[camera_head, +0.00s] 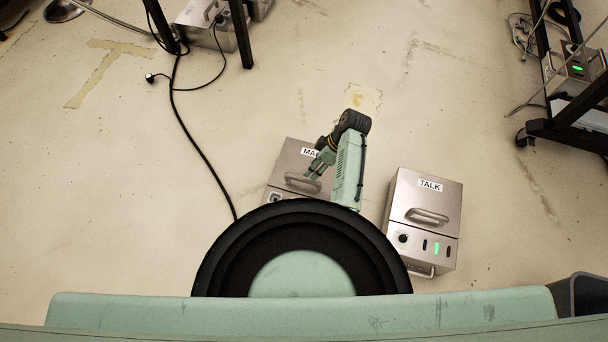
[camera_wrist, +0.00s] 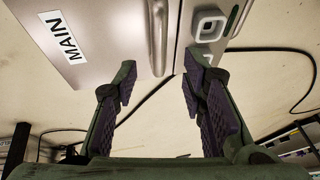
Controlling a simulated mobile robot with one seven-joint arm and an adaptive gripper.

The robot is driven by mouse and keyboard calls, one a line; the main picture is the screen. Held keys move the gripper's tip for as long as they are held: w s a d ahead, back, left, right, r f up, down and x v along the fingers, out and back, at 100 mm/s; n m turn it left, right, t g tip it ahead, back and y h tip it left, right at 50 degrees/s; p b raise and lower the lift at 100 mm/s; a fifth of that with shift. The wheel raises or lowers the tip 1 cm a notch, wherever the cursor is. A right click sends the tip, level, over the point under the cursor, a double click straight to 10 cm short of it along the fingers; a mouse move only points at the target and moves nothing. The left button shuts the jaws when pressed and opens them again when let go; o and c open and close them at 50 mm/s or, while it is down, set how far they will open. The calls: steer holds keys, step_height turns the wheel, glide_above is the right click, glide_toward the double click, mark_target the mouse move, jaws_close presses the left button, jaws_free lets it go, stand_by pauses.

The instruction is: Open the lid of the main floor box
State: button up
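The main floor box (camera_head: 285,172) is a metal box with a "MAIN" label on its lid, left of the middle in the head view. Its lid looks shut. My arm and my round base hide part of it. In the wrist view the lid (camera_wrist: 115,22) fills the top, with the bar handle (camera_wrist: 157,35) running along it and a white-framed fitting (camera_wrist: 208,26) on the front face to the right. My gripper (camera_head: 312,174) is over the box near the handle. In the wrist view my gripper (camera_wrist: 158,75) is open and empty, its fingertips on either side of the handle's near end; contact cannot be told.
A black cable (camera_head: 198,150) runs on the floor at left. A wheeled rack (camera_head: 570,125) stands at far right, another box (camera_head: 210,22) at the top. Floor between is clear.

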mark_target(304, 178)
steer(key=x, duration=0.7)
steer(key=shift+f, duration=0.2)
steer(key=shift+c, duration=0.4)
jaws_close()
